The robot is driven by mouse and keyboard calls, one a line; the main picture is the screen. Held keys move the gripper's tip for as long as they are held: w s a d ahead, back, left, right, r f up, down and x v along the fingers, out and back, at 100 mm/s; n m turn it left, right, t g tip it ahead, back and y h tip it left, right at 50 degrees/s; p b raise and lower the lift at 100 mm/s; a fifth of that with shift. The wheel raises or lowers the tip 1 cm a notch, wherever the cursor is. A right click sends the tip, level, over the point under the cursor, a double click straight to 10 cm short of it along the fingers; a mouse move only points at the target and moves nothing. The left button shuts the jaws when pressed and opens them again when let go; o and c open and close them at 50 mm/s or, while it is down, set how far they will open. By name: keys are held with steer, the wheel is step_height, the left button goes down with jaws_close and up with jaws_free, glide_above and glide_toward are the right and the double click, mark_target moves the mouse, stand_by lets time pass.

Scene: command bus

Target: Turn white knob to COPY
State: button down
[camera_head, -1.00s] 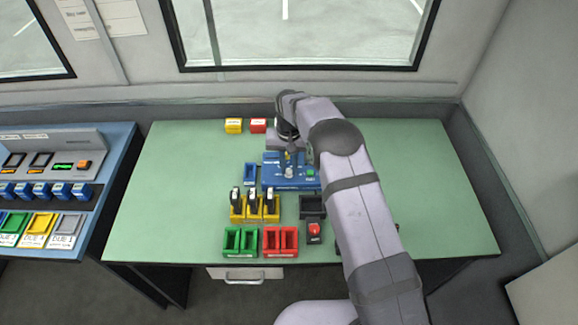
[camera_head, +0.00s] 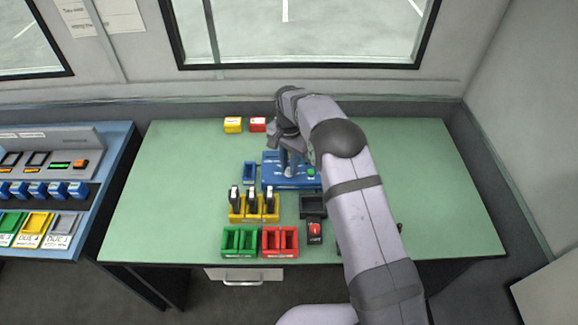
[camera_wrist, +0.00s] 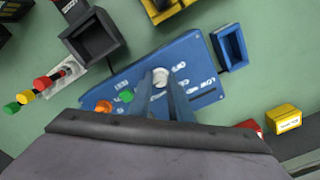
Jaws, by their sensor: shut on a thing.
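The white knob (camera_wrist: 160,76) is on the top face of the blue box (camera_wrist: 205,68), with white lettering around it, too blurred to read fully. In the wrist view my gripper (camera_wrist: 168,84) has its two fingers close together at the knob, shut on it. In the head view my gripper (camera_head: 288,170) reaches down onto the blue box (camera_head: 272,182), and the knob is hidden behind it. Where the knob's pointer stands relative to COPY cannot be told.
A green button (camera_wrist: 126,97) and an orange one (camera_wrist: 103,106) sit on the same box. A small blue tray (camera_head: 249,172) stands to its left. Yellow holders (camera_head: 254,216) with black-and-white items and a dark tray (camera_head: 313,206) stand in front. The left side of the table is clear.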

steer(key=shift+m, duration=0.5)
steer(key=c, duration=1.6)
jaws_free()
steer(key=shift+c, duration=0.2)
steer(key=shift+r, duration=0.15)
step_height(320, 180, up, 6)
steer(key=shift+f+b, duration=0.1)
steer(key=shift+b, duration=1)
steer(key=shift+r, duration=0.65)
